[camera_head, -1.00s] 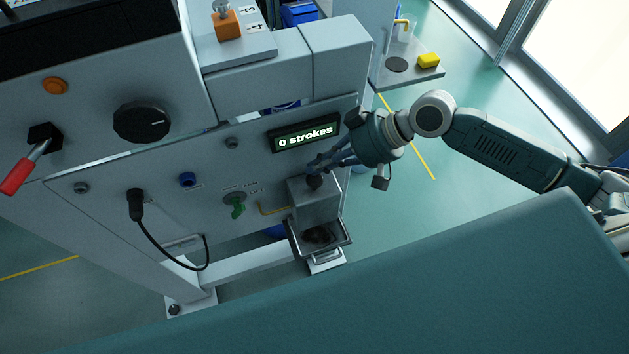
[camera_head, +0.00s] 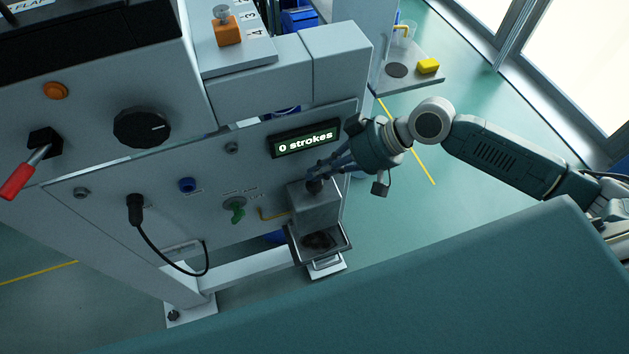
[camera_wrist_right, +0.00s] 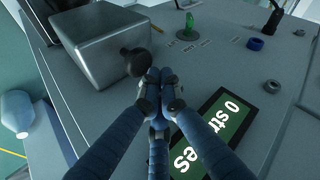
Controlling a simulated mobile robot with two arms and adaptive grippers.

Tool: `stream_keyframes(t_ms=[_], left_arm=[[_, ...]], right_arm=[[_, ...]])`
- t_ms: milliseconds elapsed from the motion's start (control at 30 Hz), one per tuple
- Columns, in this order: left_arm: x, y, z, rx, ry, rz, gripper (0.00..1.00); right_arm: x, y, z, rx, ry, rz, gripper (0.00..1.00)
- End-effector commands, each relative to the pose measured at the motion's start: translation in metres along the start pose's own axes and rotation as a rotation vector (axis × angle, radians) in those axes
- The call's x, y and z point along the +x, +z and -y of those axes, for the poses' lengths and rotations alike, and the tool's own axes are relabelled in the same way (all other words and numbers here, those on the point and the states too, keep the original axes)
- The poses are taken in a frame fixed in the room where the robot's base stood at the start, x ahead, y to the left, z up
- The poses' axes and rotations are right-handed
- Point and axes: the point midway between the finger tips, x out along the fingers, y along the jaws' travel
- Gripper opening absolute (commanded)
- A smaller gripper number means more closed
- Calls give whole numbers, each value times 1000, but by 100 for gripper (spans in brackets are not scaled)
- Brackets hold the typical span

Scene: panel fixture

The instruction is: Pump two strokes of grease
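The grease pump is a grey metal box (camera_head: 315,208) low on the panel, with a dark round knob (camera_head: 314,187) on top. In the right wrist view the box (camera_wrist_right: 100,45) and the knob (camera_wrist_right: 137,62) show up close. My right gripper (camera_head: 312,170) reaches in from the right, its fingers just above the knob. In the wrist view its fingertips (camera_wrist_right: 159,82) are drawn together beside the knob, with nothing visible between them. Whether they touch the knob is unclear. The display (camera_head: 305,139) reads "0 strokes". My left gripper is out of view.
A small tray (camera_head: 319,242) with dark contents sits below the pump. A green valve handle (camera_head: 236,210), blue knob (camera_head: 187,185) and black cable plug (camera_head: 135,205) lie to its left. A red-handled lever (camera_head: 20,176) sticks out far left.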

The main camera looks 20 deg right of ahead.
Motion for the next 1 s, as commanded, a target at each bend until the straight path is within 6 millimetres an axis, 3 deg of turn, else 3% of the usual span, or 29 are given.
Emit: stream_keyframes(t_ms=[1000], left_arm=[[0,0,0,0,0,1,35]], right_arm=[[6,4,-4,0,0,0,0]])
